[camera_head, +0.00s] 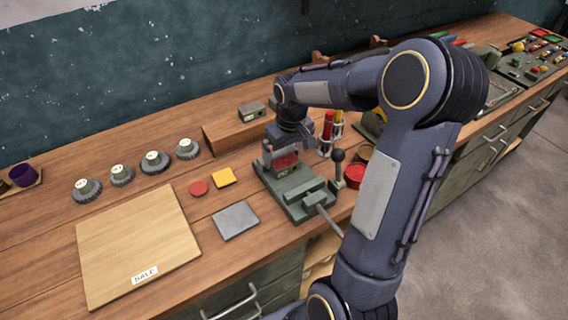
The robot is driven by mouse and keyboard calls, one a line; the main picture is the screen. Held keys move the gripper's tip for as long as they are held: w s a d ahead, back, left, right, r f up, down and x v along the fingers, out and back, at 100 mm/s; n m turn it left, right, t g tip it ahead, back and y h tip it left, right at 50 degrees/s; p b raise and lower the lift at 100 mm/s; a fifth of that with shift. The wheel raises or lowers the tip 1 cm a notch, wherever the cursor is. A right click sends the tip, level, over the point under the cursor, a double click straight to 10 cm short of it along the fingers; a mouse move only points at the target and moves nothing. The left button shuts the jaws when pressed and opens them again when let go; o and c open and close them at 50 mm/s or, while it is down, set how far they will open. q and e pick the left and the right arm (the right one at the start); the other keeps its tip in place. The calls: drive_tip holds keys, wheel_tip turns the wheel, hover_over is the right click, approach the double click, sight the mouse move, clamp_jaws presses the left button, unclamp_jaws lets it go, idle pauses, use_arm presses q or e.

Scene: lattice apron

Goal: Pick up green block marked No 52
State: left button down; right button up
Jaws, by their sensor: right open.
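A small grey-green block (251,111) with a pale mark on its face sits on the raised wooden step at the back of the bench. The mark is too small to read, so I cannot tell whether it says No 52. My right gripper (284,155) points down over the grey-green vise (301,198), to the right of and nearer than that block. Its fingers are apart. A red piece (286,162) shows between or just behind the fingers; I cannot tell whether they touch it. My left gripper is out of view.
Several grey knobs (155,162) line the back. A black-knobbed lever (337,157) stands beside the vise.

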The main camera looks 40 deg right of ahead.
sight(285, 161)
drive_tip(key=f, duration=0.4)
drive_tip(key=shift+w+f+p, duration=0.3)
drive_tip(key=shift+w+p, duration=0.05)
drive_tip(key=shift+p, duration=0.05)
drive_tip(key=shift+r, duration=0.1)
drive_tip(key=c, duration=1.6)
